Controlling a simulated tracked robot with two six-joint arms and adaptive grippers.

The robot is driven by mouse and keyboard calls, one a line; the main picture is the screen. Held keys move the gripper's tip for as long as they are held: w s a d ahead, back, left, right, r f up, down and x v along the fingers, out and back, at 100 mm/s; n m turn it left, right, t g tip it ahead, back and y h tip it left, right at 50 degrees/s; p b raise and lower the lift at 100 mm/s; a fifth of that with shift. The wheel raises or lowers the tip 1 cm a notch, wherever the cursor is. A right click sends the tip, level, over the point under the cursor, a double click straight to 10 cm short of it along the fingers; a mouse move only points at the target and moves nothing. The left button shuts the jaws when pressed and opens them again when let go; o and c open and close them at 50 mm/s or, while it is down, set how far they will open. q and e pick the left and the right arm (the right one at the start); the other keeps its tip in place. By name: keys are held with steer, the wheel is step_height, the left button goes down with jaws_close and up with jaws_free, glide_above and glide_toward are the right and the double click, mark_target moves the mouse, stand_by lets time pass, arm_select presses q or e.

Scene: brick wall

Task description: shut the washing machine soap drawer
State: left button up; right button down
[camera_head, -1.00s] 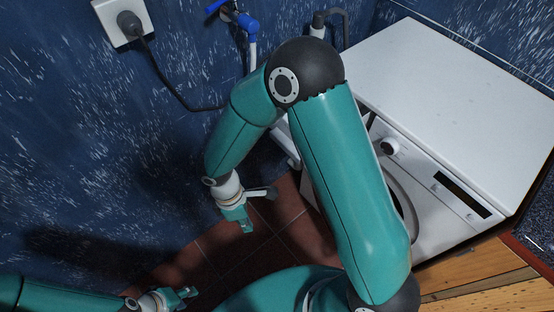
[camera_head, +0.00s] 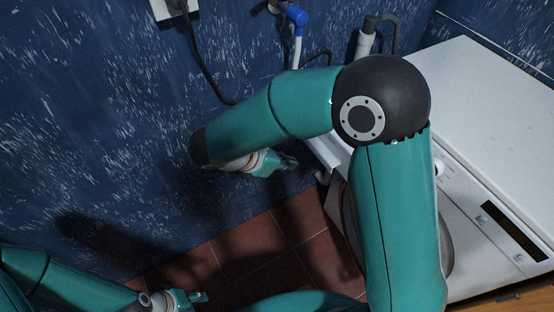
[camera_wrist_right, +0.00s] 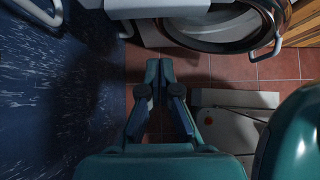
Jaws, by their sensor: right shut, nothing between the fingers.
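The washing machine (camera_head: 490,100) stands at the right. Its soap drawer (camera_head: 325,149) sticks out at the front left corner as a white edge, partly hidden behind my right arm. In the right wrist view the drawer (camera_wrist_right: 155,8) is a pale box at the top edge. My right gripper (camera_head: 290,163) is shut and empty, just left of the drawer in the head view. In the wrist view its fingertips (camera_wrist_right: 158,68) are together, below the drawer in the picture with a gap between. My left gripper (camera_head: 200,297) is low at the left; its finger opening is unclear.
The round door (camera_wrist_right: 215,30) lies right of the drawer in the wrist view. A blue wall (camera_head: 100,120) with a tap (camera_head: 292,14), a hose and a cable is close to my right arm. Red floor tiles (camera_head: 250,240) are clear below.

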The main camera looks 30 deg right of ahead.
arm_select(q)
steer(key=shift+f, duration=0.25)
arm_select(e)
steer(key=d+f, duration=0.2)
steer(key=d, duration=0.4)
steer(key=shift+w, duration=0.2)
steer(key=shift+w, duration=0.1)
